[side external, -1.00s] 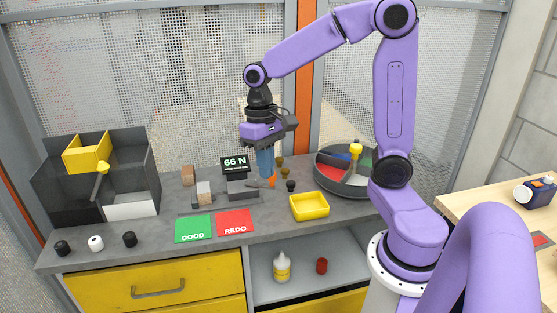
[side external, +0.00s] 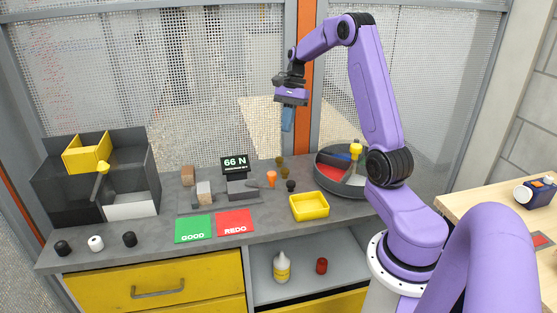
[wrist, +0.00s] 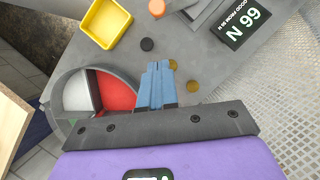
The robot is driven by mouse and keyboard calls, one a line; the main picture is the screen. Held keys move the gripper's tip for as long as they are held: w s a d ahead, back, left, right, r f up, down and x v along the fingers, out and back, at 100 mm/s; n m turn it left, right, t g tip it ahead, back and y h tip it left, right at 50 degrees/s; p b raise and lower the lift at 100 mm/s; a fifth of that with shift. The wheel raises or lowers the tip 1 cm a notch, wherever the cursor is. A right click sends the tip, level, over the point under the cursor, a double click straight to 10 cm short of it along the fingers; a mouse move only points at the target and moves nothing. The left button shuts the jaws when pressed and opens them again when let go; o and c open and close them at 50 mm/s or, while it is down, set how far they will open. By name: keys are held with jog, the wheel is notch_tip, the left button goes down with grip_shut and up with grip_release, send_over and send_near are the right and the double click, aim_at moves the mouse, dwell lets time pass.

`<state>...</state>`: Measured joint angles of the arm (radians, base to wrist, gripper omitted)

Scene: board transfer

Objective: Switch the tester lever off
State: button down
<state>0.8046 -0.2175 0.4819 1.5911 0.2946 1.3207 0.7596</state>
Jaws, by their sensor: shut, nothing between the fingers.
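In the wrist view the orange lever (wrist: 156,8) is at the top edge, partly cut off, and the display (wrist: 248,28) is at the upper right. My gripper (side external: 287,130) has blue fingers, shut and empty, pointing down high above the back of the bench, well clear of the lever. The shut fingertips (wrist: 158,66) also show in the wrist view.
Right of the tester are a black knob (side external: 291,186), olive knobs (side external: 284,174), a yellow tray (side external: 309,215) and a round divided tray (side external: 343,187). Green GOOD (side external: 193,228) and red REDO (side external: 235,222) mats lie in front. A dark bin (side external: 70,190) stands left.

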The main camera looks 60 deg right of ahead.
jog(key=shift+s+d+m, duration=0.15)
jog(key=shift+d+m, duration=0.25)
jog(key=shift+d, duration=0.3)
jog(key=shift+f, duration=0.1)
jog(key=a+f, duration=0.7)
jog(key=f, duration=0.2)
jog(key=shift+s+a, duration=0.2)
jog(key=shift+a, duration=0.2)
